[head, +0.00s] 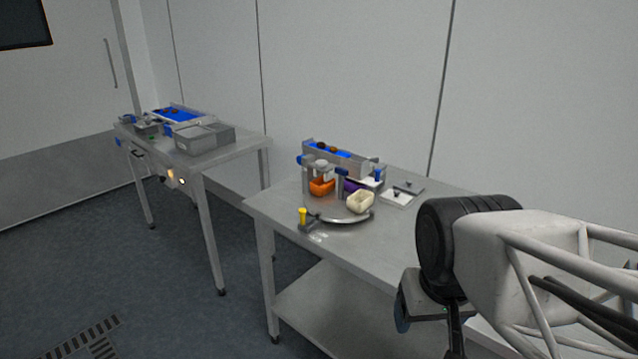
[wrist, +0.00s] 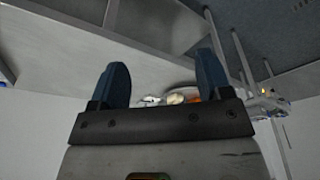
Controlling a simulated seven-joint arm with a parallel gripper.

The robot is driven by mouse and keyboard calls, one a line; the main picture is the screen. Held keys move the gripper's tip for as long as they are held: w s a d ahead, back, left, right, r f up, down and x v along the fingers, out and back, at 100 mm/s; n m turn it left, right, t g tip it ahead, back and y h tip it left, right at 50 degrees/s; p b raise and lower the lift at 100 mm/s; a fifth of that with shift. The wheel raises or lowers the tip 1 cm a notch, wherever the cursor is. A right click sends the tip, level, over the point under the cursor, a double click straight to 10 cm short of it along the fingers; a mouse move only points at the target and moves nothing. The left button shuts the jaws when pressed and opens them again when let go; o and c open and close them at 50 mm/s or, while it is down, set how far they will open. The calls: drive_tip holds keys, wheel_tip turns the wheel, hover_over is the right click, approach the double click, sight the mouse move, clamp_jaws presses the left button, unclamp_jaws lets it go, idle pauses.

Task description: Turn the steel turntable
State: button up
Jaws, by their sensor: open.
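The steel turntable (head: 345,219) is a round plate on the near part of the right steel table. A yellow upright knob (head: 303,217) stands at its left edge. An orange tub (head: 321,187), a purple tub (head: 352,186) and a cream tub (head: 360,202) stand on or at the turntable. My gripper (wrist: 163,85) is open and empty in the wrist view, its two blue fingers apart. The turntable area shows small and partly hidden beyond the fingers. In the head view my arm is at the right, well apart from the turntable, and the fingertips are not clear.
A small conveyor with a blue belt (head: 332,149) stands behind the tubs. A white plate (head: 398,197) lies to their right on the steel table (head: 268,208). A second table at the left holds a grey bin (head: 197,139) and another blue belt (head: 178,114). Floor separates the tables.

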drive_tip(key=shift+w+r, duration=0.15)
drive_tip(key=shift+w, duration=0.15)
drive_tip(key=c, duration=0.5)
drive_tip(key=shift+o, duration=0.2)
drive_tip(key=w+r+n, duration=0.1)
drive_tip(key=w+r, duration=0.3)
drive_tip(key=w, duration=0.5)
drive_tip(key=w+r+n, duration=0.1)
drive_tip(key=w+r, duration=0.2)
drive_tip(key=w, duration=0.5)
drive_tip(key=n+g, duration=0.3)
drive_tip(key=n, duration=0.4)
hover_over(342, 168)
drive_tip(key=s, duration=0.1)
wheel_tip(342, 168, down, 8)
drive_tip(key=shift+s+f, duration=0.1)
drive_tip(key=shift+f, duration=0.15)
drive_tip(key=shift+w+f, duration=0.35)
drive_tip(key=shift+w, duration=0.2)
drive_tip(key=shift+f, duration=0.15)
drive_tip(key=shift+f, duration=3.75)
